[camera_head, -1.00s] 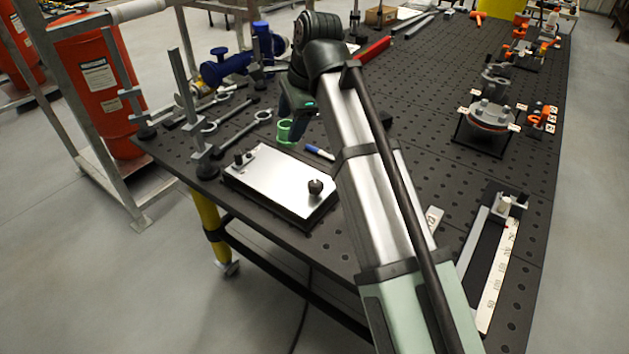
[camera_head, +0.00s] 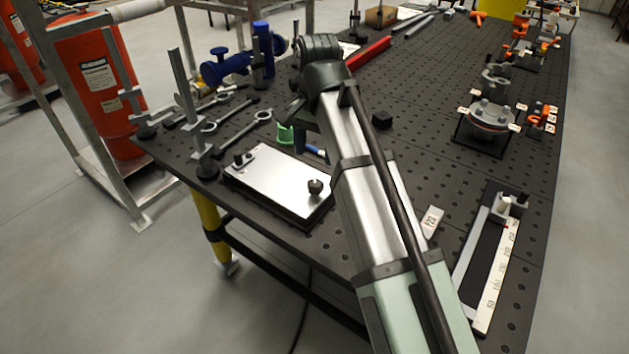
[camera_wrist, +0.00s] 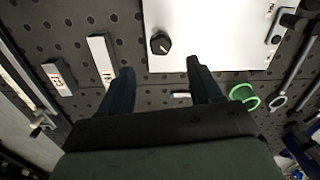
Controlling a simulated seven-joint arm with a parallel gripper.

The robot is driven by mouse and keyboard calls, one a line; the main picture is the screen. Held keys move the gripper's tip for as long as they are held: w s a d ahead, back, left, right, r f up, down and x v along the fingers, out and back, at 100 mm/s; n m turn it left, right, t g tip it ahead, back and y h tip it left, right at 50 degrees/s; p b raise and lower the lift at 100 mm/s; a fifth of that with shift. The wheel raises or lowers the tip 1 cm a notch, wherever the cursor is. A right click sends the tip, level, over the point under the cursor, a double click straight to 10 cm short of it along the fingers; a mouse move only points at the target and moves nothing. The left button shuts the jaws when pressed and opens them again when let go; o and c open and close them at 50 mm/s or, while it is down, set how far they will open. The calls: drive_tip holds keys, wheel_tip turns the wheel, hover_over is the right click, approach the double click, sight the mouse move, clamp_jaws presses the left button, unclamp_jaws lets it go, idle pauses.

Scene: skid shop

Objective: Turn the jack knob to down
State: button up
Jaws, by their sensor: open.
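The black jack knob (camera_head: 315,187) stands near the front right corner of a pale flat plate (camera_head: 275,175) on the dark perforated table. In the wrist view the knob (camera_wrist: 160,43) shows a light pointer line on its top, and the plate (camera_wrist: 215,35) lies around and beyond it. My gripper (camera_wrist: 160,74) is open and empty. Its two dark fingers point toward the plate, with the knob ahead of the gap between them, not touching. In the head view my forearm hides most of the gripper, which is behind the knob.
A green ring (camera_wrist: 244,96) lies close to the right finger in the wrist view. Two pale labelled blocks (camera_wrist: 103,58) (camera_wrist: 59,77) lie to the left. Upright clamps (camera_head: 185,100) stand left of the plate. A ruler fixture (camera_head: 495,275) is at right.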

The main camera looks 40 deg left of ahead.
sight(314, 184)
wheel_tip(314, 184, down, 10)
drive_tip(key=shift+a+r, duration=0.1)
idle(0.4)
drive_tip(key=shift+c, duration=0.5)
drive_tip(key=c, duration=0.9)
drive_tip(key=shift+c, duration=0.2)
